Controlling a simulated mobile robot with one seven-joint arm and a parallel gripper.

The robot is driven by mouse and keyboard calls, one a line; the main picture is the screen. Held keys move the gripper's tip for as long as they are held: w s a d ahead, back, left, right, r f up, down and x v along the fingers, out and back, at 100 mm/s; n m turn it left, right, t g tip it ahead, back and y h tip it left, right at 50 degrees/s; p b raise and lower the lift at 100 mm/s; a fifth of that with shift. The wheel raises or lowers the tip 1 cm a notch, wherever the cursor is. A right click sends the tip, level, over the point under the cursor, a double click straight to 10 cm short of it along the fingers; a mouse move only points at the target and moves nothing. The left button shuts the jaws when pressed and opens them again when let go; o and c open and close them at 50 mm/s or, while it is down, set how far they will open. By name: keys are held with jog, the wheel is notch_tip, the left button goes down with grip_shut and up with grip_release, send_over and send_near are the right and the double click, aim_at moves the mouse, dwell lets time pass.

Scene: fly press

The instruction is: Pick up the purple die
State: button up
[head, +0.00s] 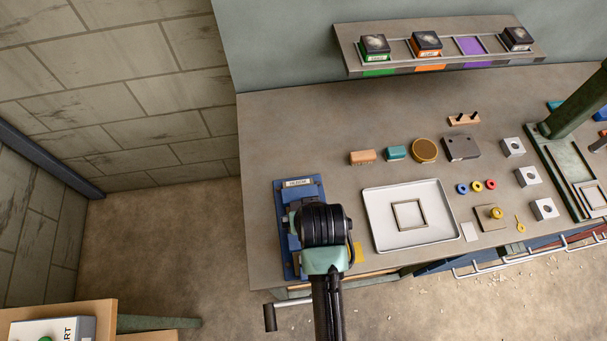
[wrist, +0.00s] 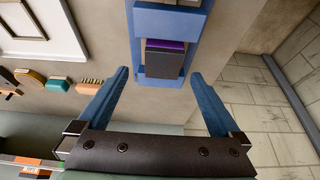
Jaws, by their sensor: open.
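The purple die (wrist: 164,60) is a dark block with a purple band along one edge. In the wrist view it sits in a blue holder (wrist: 172,20), between the lines of my two fingers. My gripper (wrist: 159,73) is open, with one blue finger on each side of the die and a gap on both sides. In the head view the blue holder (head: 314,188) stands at the bench's left end. My arm covers much of it there, and hides the die and my fingertips.
A shelf (head: 352,58) at the back holds several black dies; its purple-marked place (head: 470,46) is empty. A white tray (head: 376,220) with a square frame lies right of the holder. Small blocks, rings and a green press (head: 553,160) stand farther right.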

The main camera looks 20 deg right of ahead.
jog(key=shift+w+p+x, duration=0.1)
jog(key=shift+p+x, duration=0.3)
jog(key=shift+x, duration=1.3)
jog(key=shift+w+p+x, duration=0.15)
jog(key=shift+p+x, duration=0.2)
jog(key=shift+x, duration=1.3)
jog(key=shift+a, duration=0.2)
jog(key=shift+c, duration=0.2)
grip_shut()
jog(key=shift+w+r, duration=0.1)
jog(key=shift+r, duration=0.1)
